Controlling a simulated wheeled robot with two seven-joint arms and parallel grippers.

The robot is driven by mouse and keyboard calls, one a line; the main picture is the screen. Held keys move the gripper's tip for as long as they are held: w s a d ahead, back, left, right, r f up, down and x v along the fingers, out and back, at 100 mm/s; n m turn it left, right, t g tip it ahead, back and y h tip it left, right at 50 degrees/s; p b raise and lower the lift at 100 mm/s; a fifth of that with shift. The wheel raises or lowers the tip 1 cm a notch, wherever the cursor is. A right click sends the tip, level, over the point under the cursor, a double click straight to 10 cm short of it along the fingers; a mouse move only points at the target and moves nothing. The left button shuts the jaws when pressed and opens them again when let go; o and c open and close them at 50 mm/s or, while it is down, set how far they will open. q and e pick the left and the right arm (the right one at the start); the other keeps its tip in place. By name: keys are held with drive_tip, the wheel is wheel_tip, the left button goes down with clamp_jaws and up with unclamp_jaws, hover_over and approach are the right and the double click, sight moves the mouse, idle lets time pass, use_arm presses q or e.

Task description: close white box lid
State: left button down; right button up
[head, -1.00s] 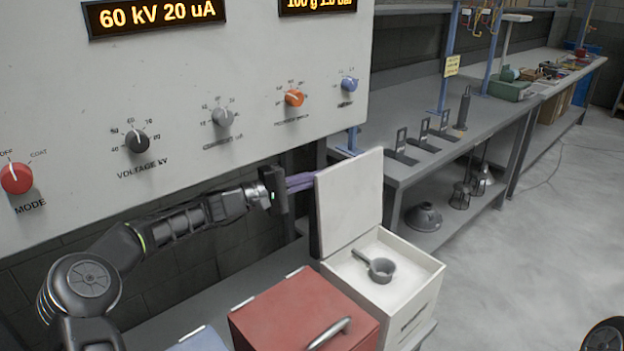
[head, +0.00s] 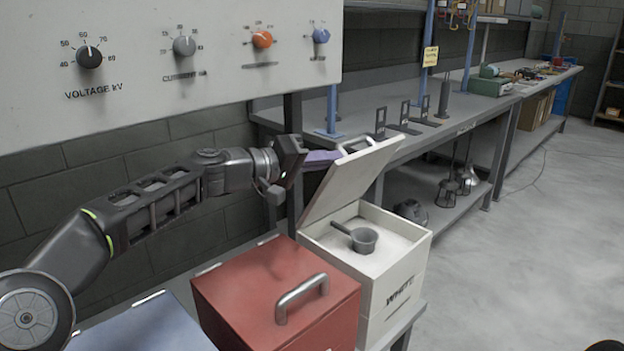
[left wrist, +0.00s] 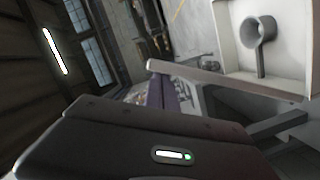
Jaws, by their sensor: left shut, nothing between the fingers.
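The white box (head: 400,290) stands right of the red box, with "WHITE" on its front. Its lid (head: 350,178) is hinged at the left side and stands part open, tilted to the right over the box. A metal handle shows on the lid's outer face. A grey scoop (head: 360,238) lies on white powder inside; it also shows in the left wrist view (left wrist: 260,40). My left gripper (head: 322,157) is shut and empty, its purple fingers at the outer side of the lid near the top edge. Contact is hard to tell. My right gripper is out of view.
A red box (head: 270,290) with a metal handle and a blue lid (head: 150,325) stand left of the white box. A control panel (head: 180,80) hangs above my left arm. A grey workbench (head: 400,140) stands behind. Open floor lies to the right.

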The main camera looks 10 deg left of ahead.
use_arm(q)
drive_tip(key=s+d+f+m+y+b, duration=0.1)
drive_tip(key=s+d+f+m+b, duration=0.2)
drive_tip(key=f+b, duration=0.3)
drive_tip(key=s+d+f+m+y+b, duration=0.1)
drive_tip(key=s+d+f+m+b, duration=0.2)
drive_tip(key=d+f+b, duration=0.3)
drive_tip(key=shift+s+d+f+b, duration=0.25)
drive_tip(key=shift+f+b, duration=0.2)
drive_tip(key=shift+b, duration=1.8)
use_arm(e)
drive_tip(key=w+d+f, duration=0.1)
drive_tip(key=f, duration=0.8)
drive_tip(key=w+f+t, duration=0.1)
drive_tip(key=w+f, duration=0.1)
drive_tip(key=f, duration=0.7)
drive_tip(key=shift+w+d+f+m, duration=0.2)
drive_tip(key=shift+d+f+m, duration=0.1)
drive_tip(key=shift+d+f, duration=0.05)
use_arm(q)
drive_tip(key=shift+r, duration=0.15)
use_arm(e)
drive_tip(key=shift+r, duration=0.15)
